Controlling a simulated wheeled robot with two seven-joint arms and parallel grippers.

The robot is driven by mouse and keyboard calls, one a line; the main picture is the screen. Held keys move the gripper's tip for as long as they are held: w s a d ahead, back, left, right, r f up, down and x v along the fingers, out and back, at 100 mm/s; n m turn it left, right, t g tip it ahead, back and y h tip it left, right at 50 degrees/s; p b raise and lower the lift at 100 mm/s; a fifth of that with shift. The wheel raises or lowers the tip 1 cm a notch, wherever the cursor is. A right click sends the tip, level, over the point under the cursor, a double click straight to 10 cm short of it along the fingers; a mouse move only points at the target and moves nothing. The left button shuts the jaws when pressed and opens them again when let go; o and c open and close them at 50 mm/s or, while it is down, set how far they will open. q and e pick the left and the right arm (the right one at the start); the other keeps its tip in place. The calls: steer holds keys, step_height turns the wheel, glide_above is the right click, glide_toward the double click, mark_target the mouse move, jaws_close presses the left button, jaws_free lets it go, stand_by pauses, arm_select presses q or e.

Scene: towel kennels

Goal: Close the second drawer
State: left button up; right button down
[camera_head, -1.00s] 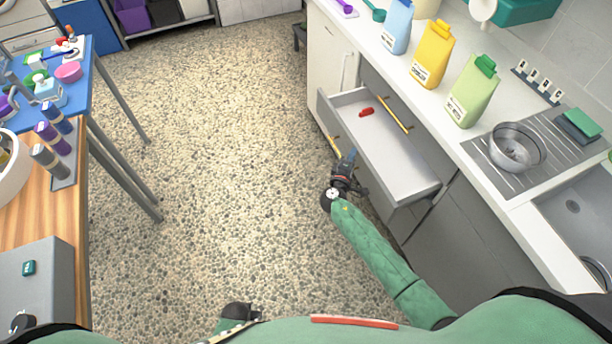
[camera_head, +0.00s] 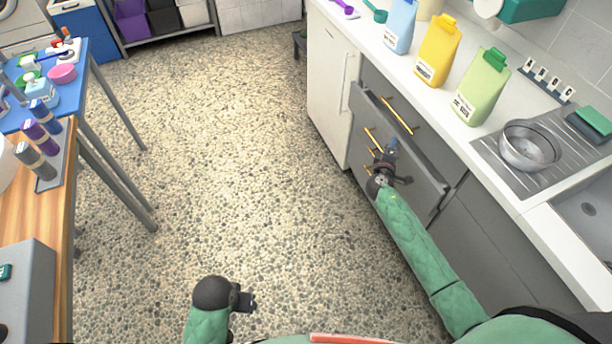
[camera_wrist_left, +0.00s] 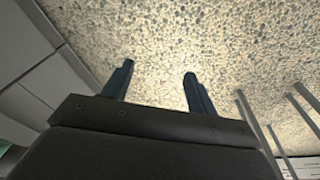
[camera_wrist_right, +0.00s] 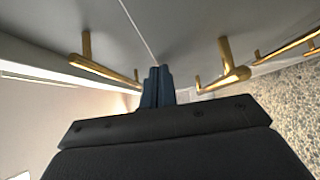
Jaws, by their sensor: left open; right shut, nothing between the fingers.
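The grey drawer (camera_head: 420,175) in the cabinet below the counter stands out a little, with a narrow strip of its inside showing behind its front. Another gold-handled front is above it, with handle (camera_head: 398,116). My right gripper (camera_head: 391,147) is shut and empty, at the drawer's front; its shut fingertips show between gold handles in the right wrist view (camera_wrist_right: 157,75). I cannot tell whether the fingertips touch the front. My left gripper (camera_head: 250,301) is open and empty above the floor, well away from the drawer; its spread fingers show in the left wrist view (camera_wrist_left: 158,78).
The counter (camera_head: 440,130) carries a yellow carton (camera_head: 435,52), a green carton (camera_head: 481,88) and a metal bowl (camera_head: 528,146). A wooden table (camera_head: 40,215) and a blue table (camera_head: 75,85) stand at the left. The speckled floor (camera_head: 220,150) between is clear.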

arm_select(q)
steer(key=shift+r, duration=0.35)
